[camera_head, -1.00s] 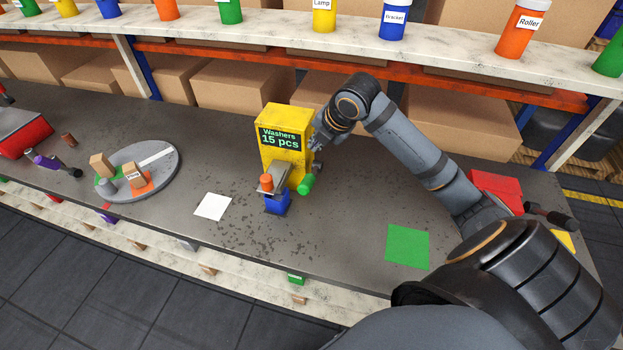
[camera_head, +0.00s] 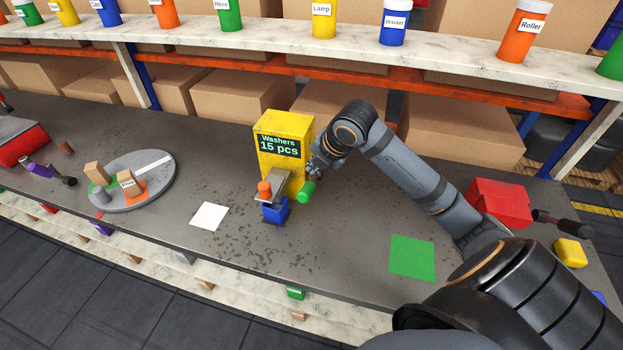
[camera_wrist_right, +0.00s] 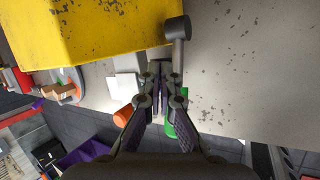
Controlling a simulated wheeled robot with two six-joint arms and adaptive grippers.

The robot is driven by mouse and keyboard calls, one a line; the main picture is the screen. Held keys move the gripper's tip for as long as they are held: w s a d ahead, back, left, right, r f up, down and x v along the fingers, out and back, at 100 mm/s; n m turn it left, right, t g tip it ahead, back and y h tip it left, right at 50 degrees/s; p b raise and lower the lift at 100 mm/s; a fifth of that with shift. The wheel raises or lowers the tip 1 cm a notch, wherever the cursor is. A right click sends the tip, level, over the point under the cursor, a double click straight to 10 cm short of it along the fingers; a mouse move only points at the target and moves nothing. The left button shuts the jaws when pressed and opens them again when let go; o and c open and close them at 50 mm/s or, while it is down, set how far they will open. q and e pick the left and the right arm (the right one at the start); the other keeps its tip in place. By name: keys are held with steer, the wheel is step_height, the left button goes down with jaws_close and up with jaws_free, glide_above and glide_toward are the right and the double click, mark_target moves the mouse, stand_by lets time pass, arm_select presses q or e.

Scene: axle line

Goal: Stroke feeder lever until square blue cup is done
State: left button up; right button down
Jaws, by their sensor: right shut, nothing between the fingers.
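The yellow feeder (camera_head: 283,143) stands on the bench with a display reading "Washers 15 pcs". The square blue cup (camera_head: 276,212) sits under its chute; its inside is hidden. An orange knob-like part (camera_head: 264,188) is above the cup. The lever's green handle (camera_head: 307,191) is at the feeder's right front; it also shows in the right wrist view (camera_wrist_right: 171,128), partly behind the fingers. My right gripper (camera_head: 312,173) is shut and empty, just above the green handle; I cannot tell whether they touch. In the right wrist view its fingertips (camera_wrist_right: 160,72) are together beside the feeder. My left gripper is out of view.
A white square (camera_head: 209,216) lies left of the cup and a green square (camera_head: 412,258) to the right. A round grey turntable (camera_head: 150,192) with blocks is at left. A red box (camera_head: 498,202) and yellow block (camera_head: 570,252) are at right. Shelves stand behind.

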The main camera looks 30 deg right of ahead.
mark_target(313, 184)
steer(key=shift+f, duration=0.1)
stand_by(0.7)
steer(key=shift+s+a+f, duration=0.1)
steer(key=shift+f, duration=0.2)
steer(key=shift+s+a+f+b, duration=0.15)
steer(key=shift+f+b, duration=0.2)
steer(key=shift+f, duration=0.25)
steer(key=shift+s+a+f+b, duration=0.2)
steer(key=shift+f+b, duration=0.15)
steer(key=shift+f, duration=0.3)
steer(key=shift+s+a+f+b, duration=0.15)
steer(key=shift+f+b, duration=0.2)
steer(key=shift+f, duration=0.25)
stand_by(1.7)
steer(key=shift+w+r, duration=0.1)
stand_by(0.5)
steer(key=shift+w+d+r+p, duration=0.15)
steer(key=shift+d+r+p, duration=0.05)
steer(key=shift+r+p, duration=0.55)
steer(key=shift+w+d+r+p, duration=0.25)
steer(key=shift+r+p, duration=0.45)
steer(key=shift+p, duration=0.2)
steer(key=shift+w+d+r+p, duration=0.1)
steer(key=shift+d+r+p, duration=0.1)
steer(key=shift+r+p, duration=0.55)
